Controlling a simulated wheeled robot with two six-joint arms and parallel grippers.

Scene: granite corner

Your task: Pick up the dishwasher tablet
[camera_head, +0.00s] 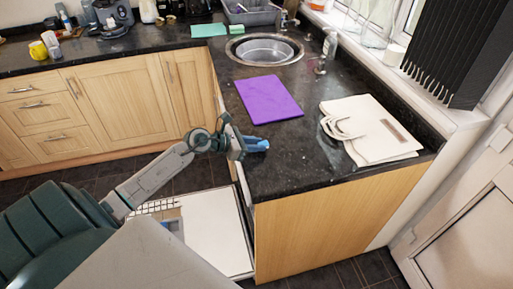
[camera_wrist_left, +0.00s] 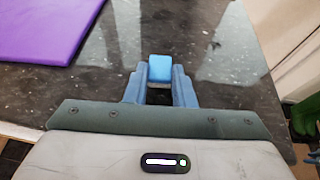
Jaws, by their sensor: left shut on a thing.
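The dishwasher tablet (camera_wrist_left: 160,68) is a small bright blue block. In the left wrist view it sits between the tips of my left gripper (camera_wrist_left: 159,88), with the two blue fingers closed on its sides. In the head view my left gripper (camera_head: 260,145) reaches over the left edge of the black counter (camera_head: 285,170), near its front end. There I cannot tell the tablet apart from the blue fingers. Whether the tablet touches the counter or is just above it, I cannot tell. My right gripper is not in view.
A purple board (camera_head: 268,98) lies behind my left gripper. A white bag (camera_head: 370,135) lies flat to the right. A round sink (camera_head: 265,50) is farther back. An open white door panel (camera_head: 215,225) lies low, left of the counter. Bare counter surrounds the gripper.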

